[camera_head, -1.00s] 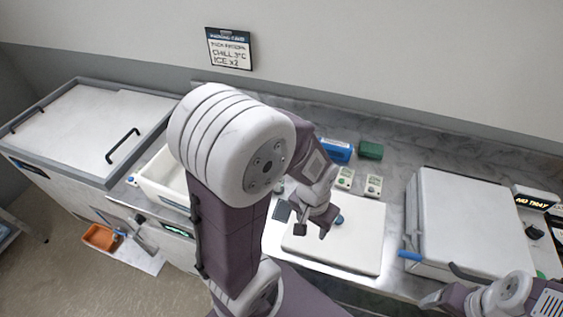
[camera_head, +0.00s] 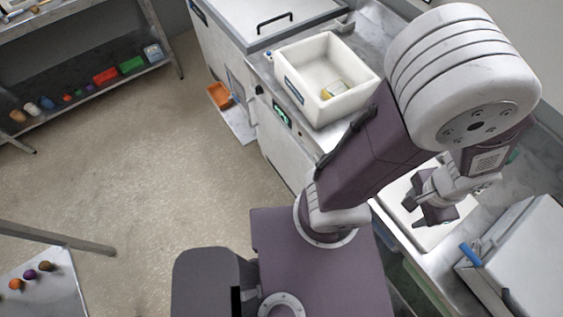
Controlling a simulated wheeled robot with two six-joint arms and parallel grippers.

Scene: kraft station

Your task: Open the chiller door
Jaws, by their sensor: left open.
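A green lit display (camera_head: 281,114) sits on the front of the counter, below the white bin. The front panel below it (camera_head: 275,150) is seen at a steep angle; I cannot tell whether it is the chiller door or make out its handle. A white chest (camera_head: 238,35) with a grey-rimmed lid and a black bar handle (camera_head: 274,22) stands at the top; its lid looks shut. My left gripper (camera_head: 416,212) is open and empty above the white board on the counter, apart from the display and the chest. My right gripper is out of view.
A white bin (camera_head: 300,52) with a small yellow item stands on the counter. An orange tray (camera_head: 220,95) lies on the floor by the chest. A blue-handled appliance (camera_head: 515,255) is at the right. The floor in the middle is clear; a shelf (camera_head: 90,90) stands top left.

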